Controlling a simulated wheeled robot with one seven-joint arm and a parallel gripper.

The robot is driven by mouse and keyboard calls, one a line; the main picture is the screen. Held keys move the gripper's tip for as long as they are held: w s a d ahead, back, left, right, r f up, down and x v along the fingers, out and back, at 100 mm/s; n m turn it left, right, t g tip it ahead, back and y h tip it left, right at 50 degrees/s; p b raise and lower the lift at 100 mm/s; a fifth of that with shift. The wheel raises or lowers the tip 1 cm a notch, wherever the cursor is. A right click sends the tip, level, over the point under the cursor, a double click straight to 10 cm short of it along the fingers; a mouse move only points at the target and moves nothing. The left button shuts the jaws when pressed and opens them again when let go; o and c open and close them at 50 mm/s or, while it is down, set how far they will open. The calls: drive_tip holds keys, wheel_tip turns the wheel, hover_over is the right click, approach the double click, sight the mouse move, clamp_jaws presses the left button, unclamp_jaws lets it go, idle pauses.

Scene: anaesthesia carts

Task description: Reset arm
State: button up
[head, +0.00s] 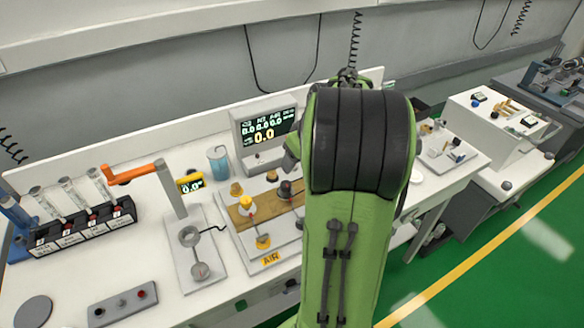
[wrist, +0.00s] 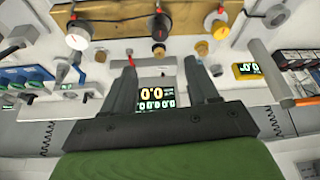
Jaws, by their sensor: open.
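My green arm with a black joint cover rises in the middle of the head view and hides part of the bench. My gripper shows in the wrist view (wrist: 160,82) with its two dark fingers apart and nothing between them. Beyond the fingers in that view is the monitor (wrist: 155,97) with lit digits, which appears upside down. In the head view the same monitor (head: 264,133) reads 0.0 and stands at the back of the bench, left of my arm. The gripper itself is hidden behind the arm in the head view.
A second cart (head: 500,120) stands right. Green floor (head: 480,270) is clear.

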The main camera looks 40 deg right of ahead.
drive_tip(key=v, duration=0.2)
drive_tip(key=shift+s+r, duration=0.1)
drive_tip(key=shift+r, duration=0.2)
drive_tip(key=s+a+r, duration=0.1)
drive_tip(key=a+r, duration=0.3)
drive_tip(key=a, duration=0.9)
drive_tip(key=s+a+f+n+t, duration=0.1)
drive_tip(key=s+a, duration=1.1)
drive_tip(key=shift+s+a+y, duration=0.2)
drive_tip(key=shift+s+y, duration=0.1)
drive_tip(key=shift+s, duration=0.05)
idle(0.9)
